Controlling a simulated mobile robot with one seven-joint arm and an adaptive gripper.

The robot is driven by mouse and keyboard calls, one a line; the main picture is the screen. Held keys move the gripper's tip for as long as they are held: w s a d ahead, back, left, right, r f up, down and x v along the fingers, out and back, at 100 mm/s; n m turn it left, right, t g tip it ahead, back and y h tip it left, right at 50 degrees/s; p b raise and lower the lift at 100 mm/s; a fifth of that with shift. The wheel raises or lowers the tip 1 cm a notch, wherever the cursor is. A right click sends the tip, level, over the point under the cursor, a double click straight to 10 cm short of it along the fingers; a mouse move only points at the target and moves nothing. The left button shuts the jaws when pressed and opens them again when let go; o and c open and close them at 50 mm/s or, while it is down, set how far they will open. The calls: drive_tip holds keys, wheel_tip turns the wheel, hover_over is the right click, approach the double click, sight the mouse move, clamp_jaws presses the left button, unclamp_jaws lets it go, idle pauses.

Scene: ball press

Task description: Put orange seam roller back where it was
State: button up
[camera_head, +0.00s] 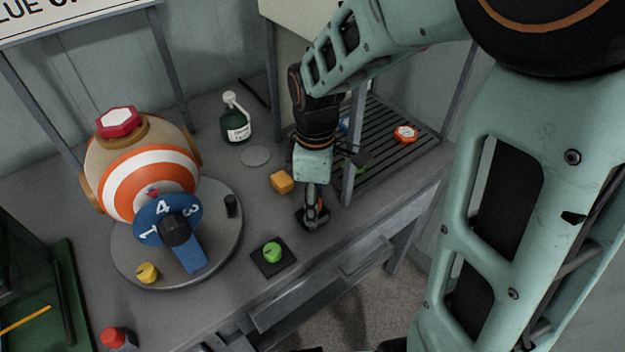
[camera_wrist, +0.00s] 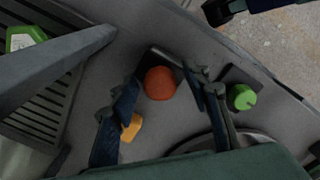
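The orange seam roller appears to be the round orange-red piece (camera_wrist: 160,83) in the wrist view, seen from above at the edge of a small dark pad (camera_wrist: 152,57). My gripper (camera_wrist: 168,88) has its two fingers apart, one on each side of it, with narrow gaps that look clear of contact. In the head view my gripper (camera_head: 313,212) points down at the bench, close to the dark pad, and mostly hides the orange piece.
A yellow-orange block (camera_head: 282,182) lies close by my gripper; a green knob (camera_head: 273,252) sits on another dark pad. The striped ball on its round base (camera_head: 125,265) stands left. A post (camera_head: 355,155) and slatted rack (camera_head: 385,165), with an orange-red hexagonal piece (camera_head: 405,133), are right.

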drive_tip(key=shift+r, duration=0.1)
wheel_tip(320, 180, up, 12)
drive_tip(key=p, duration=0.2)
idle(0.4)
drive_tip(key=shift+s+a, duration=0.1)
